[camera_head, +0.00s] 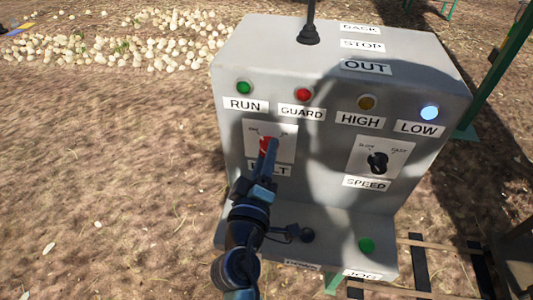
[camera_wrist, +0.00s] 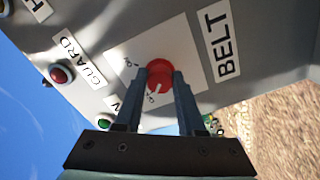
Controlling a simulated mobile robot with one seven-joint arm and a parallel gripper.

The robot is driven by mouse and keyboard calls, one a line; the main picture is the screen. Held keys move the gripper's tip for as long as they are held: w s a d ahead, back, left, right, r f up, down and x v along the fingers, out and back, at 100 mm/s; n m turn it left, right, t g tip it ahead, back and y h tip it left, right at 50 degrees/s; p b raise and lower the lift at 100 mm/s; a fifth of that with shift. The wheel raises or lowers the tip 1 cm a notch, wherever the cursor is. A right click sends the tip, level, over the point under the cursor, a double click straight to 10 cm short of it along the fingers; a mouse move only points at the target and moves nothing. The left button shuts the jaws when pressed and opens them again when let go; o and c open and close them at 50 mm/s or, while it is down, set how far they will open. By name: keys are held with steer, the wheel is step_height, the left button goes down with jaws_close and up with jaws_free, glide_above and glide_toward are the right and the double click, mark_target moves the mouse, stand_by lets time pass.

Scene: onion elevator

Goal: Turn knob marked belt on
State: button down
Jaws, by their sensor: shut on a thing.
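The red belt knob (camera_head: 266,145) sits on a white plate (camera_head: 284,129) on the front of the grey control box, above a label that my gripper partly covers. In the wrist view the red knob (camera_wrist: 160,72) shows beside the BELT label (camera_wrist: 220,42), with small position marks on the plate around it. My gripper (camera_head: 269,150) is at the knob, and in the wrist view its two fingers (camera_wrist: 157,80) lie on either side of it, closed on it. The knob's exact pointing direction is hard to tell.
The grey control box (camera_head: 230,60) also carries a black SPEED knob (camera_head: 377,162), a row of lamps including the lit LOW lamp (camera_head: 430,112), a green button (camera_head: 366,244) on the lower ledge and a black lever (camera_head: 309,30) on top.

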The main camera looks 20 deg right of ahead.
steer(key=shift+f+m+b, duration=0.15)
steer(key=shift+m+b, duration=0.25)
steer(key=shift+b, duration=0.15)
steer(key=shift+a+m+b, duration=0.1)
steer(key=shift+m+b, duration=8.5)
steer(key=shift+b, duration=0.45)
steer(key=c, duration=0.5)
jaws_free()
